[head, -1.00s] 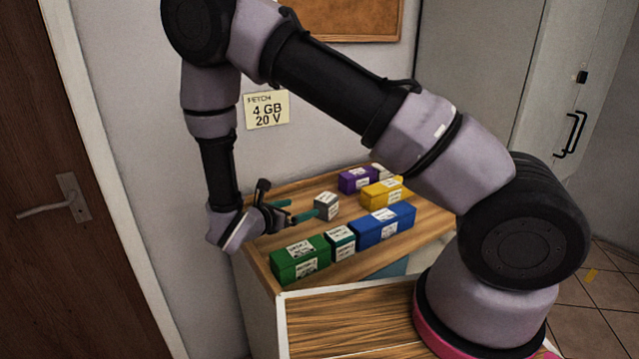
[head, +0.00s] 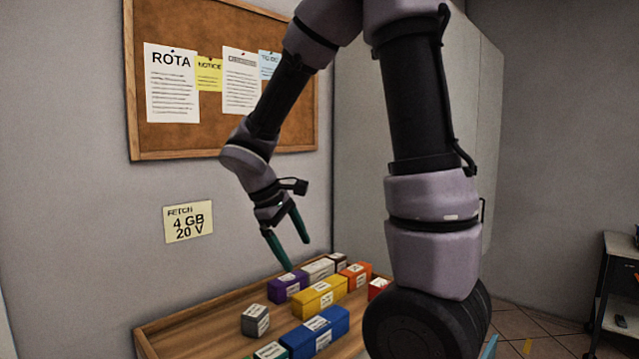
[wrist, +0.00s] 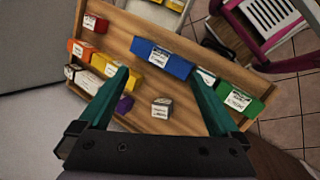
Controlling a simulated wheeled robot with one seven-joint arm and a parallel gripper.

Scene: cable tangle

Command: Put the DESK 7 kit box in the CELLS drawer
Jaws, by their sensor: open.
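Several small labelled boxes stand on a wooden tabletop (head: 195,337); their labels are too small to read, so I cannot tell which is the DESK 7 kit box. They include a grey box (head: 255,320), a blue box (head: 315,332), a yellow box (head: 320,297), a purple box (head: 287,288) and a green box (wrist: 237,100). No drawer marked CELLS can be made out. My gripper (head: 297,254) is open and empty, pointing down above the boxes. In the wrist view the grey box (wrist: 161,107) shows between the fingers, below them.
Orange (head: 356,274), white (head: 318,268) and red (head: 378,287) boxes stand at the far right of the tabletop. A corkboard (head: 225,75) and a FETCH note reading 4 GB 20 V (head: 188,222) are on the wall. A dark cart (head: 617,295) stands at right.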

